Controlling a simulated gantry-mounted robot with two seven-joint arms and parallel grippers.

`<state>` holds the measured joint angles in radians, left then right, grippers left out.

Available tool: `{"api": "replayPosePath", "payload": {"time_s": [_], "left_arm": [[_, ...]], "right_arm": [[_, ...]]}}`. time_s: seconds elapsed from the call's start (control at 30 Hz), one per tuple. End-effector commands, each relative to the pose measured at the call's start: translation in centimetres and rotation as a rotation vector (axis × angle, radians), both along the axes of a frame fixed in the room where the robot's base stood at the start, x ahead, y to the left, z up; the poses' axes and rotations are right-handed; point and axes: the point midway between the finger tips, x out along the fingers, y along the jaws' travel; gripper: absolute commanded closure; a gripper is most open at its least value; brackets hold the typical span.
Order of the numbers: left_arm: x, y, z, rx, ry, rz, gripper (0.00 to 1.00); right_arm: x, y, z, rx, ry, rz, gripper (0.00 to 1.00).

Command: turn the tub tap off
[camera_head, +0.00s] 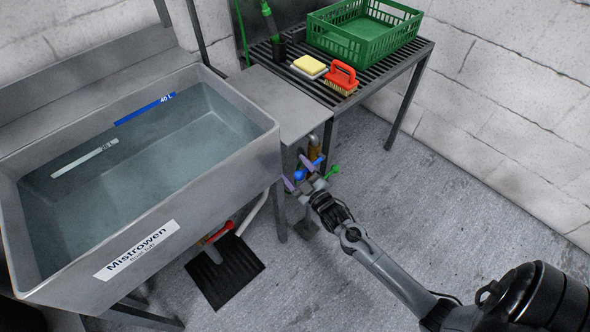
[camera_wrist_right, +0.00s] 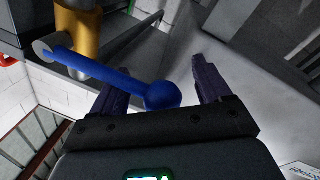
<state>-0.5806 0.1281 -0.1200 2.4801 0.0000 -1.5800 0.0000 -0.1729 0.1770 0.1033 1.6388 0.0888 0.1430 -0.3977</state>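The grey steel tub (camera_head: 215,170) holds clear water, with 40 L and lower markings on its inner wall. Beside its right end, a brass valve (camera_head: 314,149) carries a blue lever (camera_head: 312,165) with a ball end. In the right wrist view the blue lever (camera_wrist_right: 110,73) slants from the brass body (camera_wrist_right: 77,35) down to its ball. My right gripper (camera_head: 298,174) is open, its purple fingers (camera_wrist_right: 162,80) apart, with the ball low between them. Contact cannot be told. My left gripper is not in view.
A green handle (camera_head: 333,170) sits just right of the blue lever. A red handle (camera_head: 219,232) is under the tub above a black floor grate (camera_head: 226,273). A slatted bench (camera_head: 405,62) holds a green crate (camera_head: 320,36), yellow sponge (camera_head: 309,65) and red brush (camera_head: 342,75).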

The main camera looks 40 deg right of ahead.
Motion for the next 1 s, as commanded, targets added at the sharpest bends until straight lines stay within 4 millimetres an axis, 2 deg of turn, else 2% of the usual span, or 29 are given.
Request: {"api": "replayPosePath", "payload": {"time_s": [0.4,0.53,0.67,1.0], "left_arm": [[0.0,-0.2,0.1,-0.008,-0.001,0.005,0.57],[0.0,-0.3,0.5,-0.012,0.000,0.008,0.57],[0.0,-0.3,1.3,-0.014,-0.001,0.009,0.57],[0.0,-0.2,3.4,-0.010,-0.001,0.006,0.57]], "right_arm": [[0.0,-0.1,0.1,-0.001,-0.001,-0.002,0.23],[-0.7,0.1,0.2,-0.001,-0.001,0.000,0.23],[-2.3,0.3,0.2,-0.001,0.000,-0.001,0.23],[-7.9,1.0,-0.3,-0.002,0.002,-0.001,0.23]]}}
